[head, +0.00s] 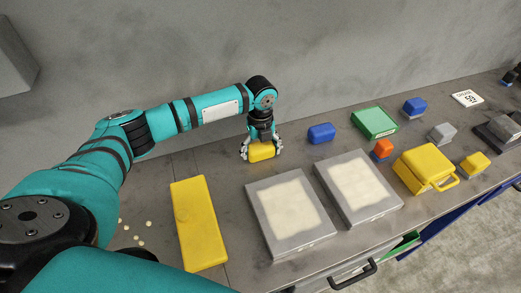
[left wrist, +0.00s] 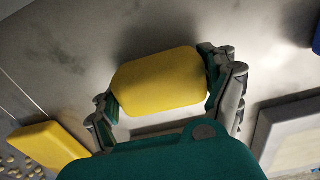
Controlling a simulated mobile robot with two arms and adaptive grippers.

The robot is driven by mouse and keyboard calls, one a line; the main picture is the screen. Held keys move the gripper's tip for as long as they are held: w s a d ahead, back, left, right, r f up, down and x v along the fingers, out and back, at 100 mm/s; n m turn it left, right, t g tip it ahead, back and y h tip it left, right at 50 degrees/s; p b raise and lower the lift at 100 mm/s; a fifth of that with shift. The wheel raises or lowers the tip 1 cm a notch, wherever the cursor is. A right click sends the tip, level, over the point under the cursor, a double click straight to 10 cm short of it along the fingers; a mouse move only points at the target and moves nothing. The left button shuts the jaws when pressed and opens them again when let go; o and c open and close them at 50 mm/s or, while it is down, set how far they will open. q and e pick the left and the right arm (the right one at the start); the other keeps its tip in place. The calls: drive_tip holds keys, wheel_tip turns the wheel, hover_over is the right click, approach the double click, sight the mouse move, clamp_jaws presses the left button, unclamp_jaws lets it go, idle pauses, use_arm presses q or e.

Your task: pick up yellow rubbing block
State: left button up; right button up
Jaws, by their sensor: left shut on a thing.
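The yellow rubbing block (head: 262,152) is a small block with rounded edges, at the back of the bench, left of the blue block. My left gripper (head: 261,147) comes down on it from above and is shut on it, with fingers on both sides. In the left wrist view the yellow rubbing block (left wrist: 160,82) sits between the fingers of my left gripper (left wrist: 168,92). I cannot tell whether it touches the bench top. My right gripper is not in view.
A long yellow slab (head: 198,222) lies front left of the gripper. Two grey moulds with pale filling (head: 291,213) (head: 358,187) lie to the right. A blue block (head: 321,133), a green box (head: 374,122) and a yellow case (head: 424,167) stand farther right. A grey wall is behind.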

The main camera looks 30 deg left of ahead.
sight(260, 145)
use_arm(q)
drive_tip(key=shift+r, duration=0.15)
drive_tip(key=shift+r+b, duration=0.3)
drive_tip(key=shift+r, duration=0.25)
wheel_tip(260, 145, up, 2)
drive_tip(key=shift+a+r+b, duration=0.1)
drive_tip(key=shift+b, duration=0.25)
drive_tip(key=s+a, duration=0.2)
drive_tip(key=s, duration=0.2)
drive_tip(key=s+a+r+b, duration=0.1)
drive_tip(key=s+a, duration=0.1)
drive_tip(key=s, duration=0.3)
drive_tip(key=s+a+b, duration=0.1)
drive_tip(key=s+a, duration=0.2)
drive_tip(key=s, duration=0.2)
drive_tip(key=shift+a+r, duration=0.1)
drive_tip(key=shift+r, duration=0.15)
